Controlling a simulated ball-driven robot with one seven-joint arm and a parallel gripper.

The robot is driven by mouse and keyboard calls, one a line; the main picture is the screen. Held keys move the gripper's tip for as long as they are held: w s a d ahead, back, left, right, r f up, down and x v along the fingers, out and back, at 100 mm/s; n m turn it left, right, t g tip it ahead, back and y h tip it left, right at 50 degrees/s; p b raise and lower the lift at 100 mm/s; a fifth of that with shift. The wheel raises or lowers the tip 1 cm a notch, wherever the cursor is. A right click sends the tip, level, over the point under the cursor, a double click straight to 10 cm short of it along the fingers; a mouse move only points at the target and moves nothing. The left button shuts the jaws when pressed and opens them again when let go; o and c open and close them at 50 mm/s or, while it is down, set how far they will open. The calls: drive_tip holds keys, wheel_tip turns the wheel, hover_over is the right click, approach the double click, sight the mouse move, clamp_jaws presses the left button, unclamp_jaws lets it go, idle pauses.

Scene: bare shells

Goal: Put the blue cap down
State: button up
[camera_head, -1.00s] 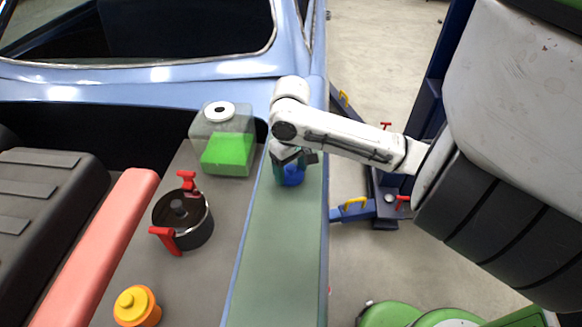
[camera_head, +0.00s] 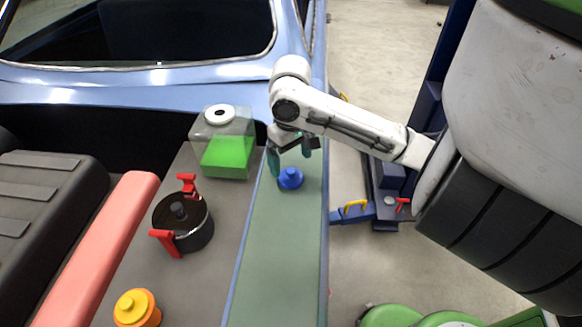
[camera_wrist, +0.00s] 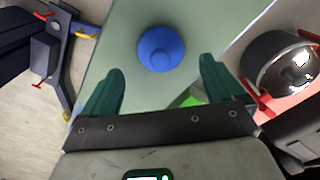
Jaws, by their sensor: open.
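The blue cap (camera_head: 290,178) sits on the green strip (camera_head: 275,250) along the car's edge, near the strip's far end. It also shows in the wrist view (camera_wrist: 160,49), beyond the fingertips and roughly midway between them. My gripper (camera_head: 290,153) is just above and behind the cap in the head view. Its two green fingers are spread wide and empty in the wrist view (camera_wrist: 162,78). The cap is apart from both fingers.
A clear tank with green liquid (camera_head: 228,142) stands left of the strip. A dark pot with red handles (camera_head: 190,230) and an orange-yellow container (camera_head: 137,307) stand nearer on the grey surface. The strip's near part is clear. A blue lift arm (camera_head: 350,213) lies right.

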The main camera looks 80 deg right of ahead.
sight(291, 170)
wheel_tip(291, 170, up, 7)
drive_tip(key=p, duration=0.1)
idle(0.7)
